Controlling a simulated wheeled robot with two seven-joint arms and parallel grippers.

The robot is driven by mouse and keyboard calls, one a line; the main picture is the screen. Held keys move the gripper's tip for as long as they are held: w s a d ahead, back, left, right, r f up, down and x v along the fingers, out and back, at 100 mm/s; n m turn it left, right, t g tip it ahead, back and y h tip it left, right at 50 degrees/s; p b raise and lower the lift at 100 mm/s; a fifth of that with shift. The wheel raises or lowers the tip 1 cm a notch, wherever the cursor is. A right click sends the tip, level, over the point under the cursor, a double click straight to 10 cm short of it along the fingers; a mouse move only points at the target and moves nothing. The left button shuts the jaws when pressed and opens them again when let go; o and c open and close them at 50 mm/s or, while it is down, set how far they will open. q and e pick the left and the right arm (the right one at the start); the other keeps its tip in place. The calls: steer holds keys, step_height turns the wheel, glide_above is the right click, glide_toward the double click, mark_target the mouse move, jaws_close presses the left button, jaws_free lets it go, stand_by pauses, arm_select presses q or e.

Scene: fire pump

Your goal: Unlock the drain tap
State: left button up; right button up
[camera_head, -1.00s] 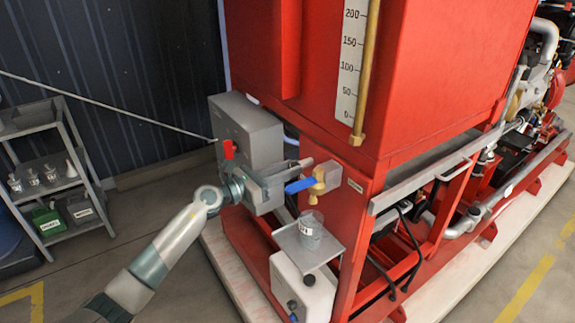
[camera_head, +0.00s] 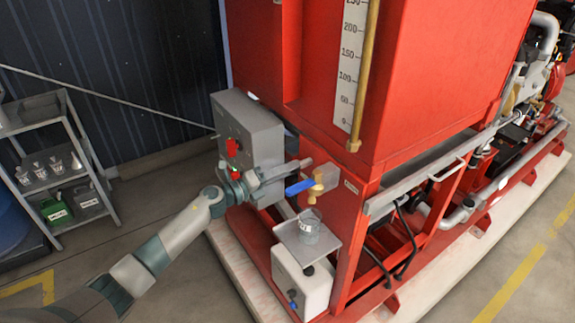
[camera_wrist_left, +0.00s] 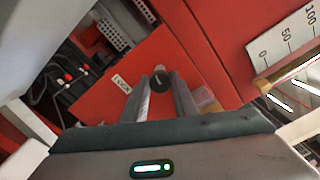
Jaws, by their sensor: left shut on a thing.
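The drain tap (camera_head: 316,186) is a brass tap with a blue lever (camera_head: 299,187) on the red frame's front, below the level gauge. The lever points left. My left gripper (camera_head: 303,166) is just above and left of the lever, at the red panel. In the left wrist view, my left gripper (camera_wrist_left: 161,92) has its fingers close together around a small round black knob (camera_wrist_left: 161,80) at the red panel. A clear, brownish piece (camera_wrist_left: 205,99) shows beside the right finger. The fingers hide part of the knob. My right gripper is not in view.
A clear cup (camera_head: 309,226) stands on a small metal tray (camera_head: 322,247) below the tap. A grey control box (camera_head: 248,136) with a red switch is behind my left wrist. A shelf (camera_head: 52,166) stands at the left. The floor between is clear.

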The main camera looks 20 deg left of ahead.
arm_select(q)
steer(key=shift+n+p, duration=1.1)
steer(key=shift+n, duration=1.4)
steer(key=o, duration=1)
steer(key=shift+a, duration=0.1)
steer(key=shift+o, duration=0.2)
steer(key=shift+f, duration=0.1)
steer(key=b+v, duration=0.6)
steer(key=v, duration=1.1)
steer(key=shift+b, duration=0.35)
steer(key=shift+s+a+f, duration=0.1)
steer(key=shift+a, duration=0.05)
